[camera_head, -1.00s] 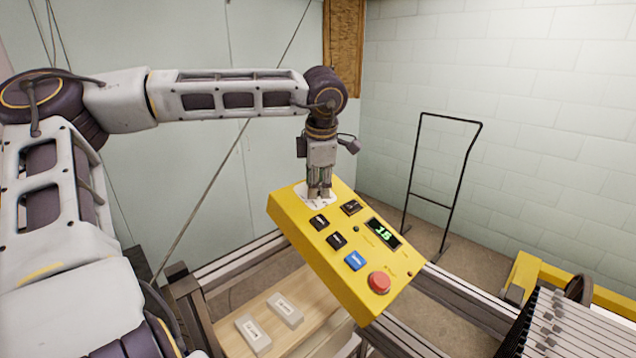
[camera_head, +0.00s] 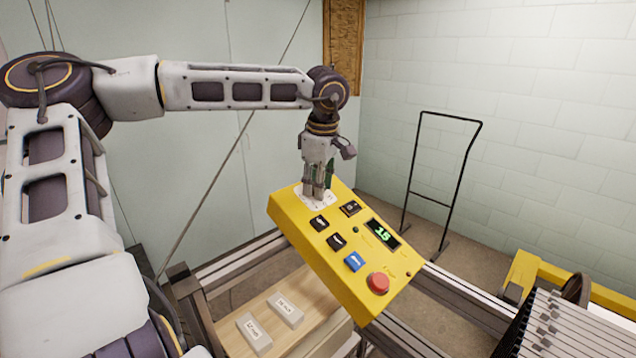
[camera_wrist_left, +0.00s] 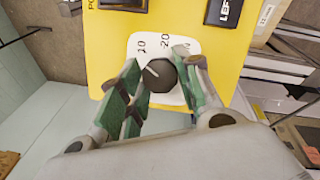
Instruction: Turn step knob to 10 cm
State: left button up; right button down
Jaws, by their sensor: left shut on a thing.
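The black step knob (camera_wrist_left: 160,76) sits on a white dial plate (camera_wrist_left: 150,44) on the yellow control panel (camera_head: 318,262). The plate shows marks 10 and 20. The knob's short white line points up and left in the left wrist view, roughly toward the 10 side. My left gripper (camera_head: 313,194) is above the plate, its fingers shut around the knob. In the left wrist view the green-padded fingers (camera_wrist_left: 162,88) stand on both sides of the knob. The green display (camera_head: 382,234) appears to read 15. My right gripper is not in view.
Beside the plate are several black buttons, a blue button (camera_head: 355,261) and a red stop button (camera_head: 378,283). Two pale labelled blocks lie on a wooden board (camera_head: 235,313) below. A black metal frame (camera_head: 480,125) stands at the back right.

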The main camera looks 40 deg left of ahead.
pick_arm(q)
jog(key=shift+m, duration=1)
jog(key=shift+g, duration=0.3)
jog(key=shift+r, duration=0.1)
jog(key=o, duration=1)
jog(key=shift+s+d+r, duration=0.1)
jog(key=shift+d+r, duration=0.2)
jog(key=shift+r, duration=1.65)
jog(key=shift+s+d+r, duration=0.1)
jog(key=shift+d+r, duration=0.25)
jog(key=shift+r, duration=1.6)
jog(key=shift+s+d+r, duration=0.1)
jog(key=shift+d+r, duration=0.2)
jog(key=shift+r, duration=1.65)
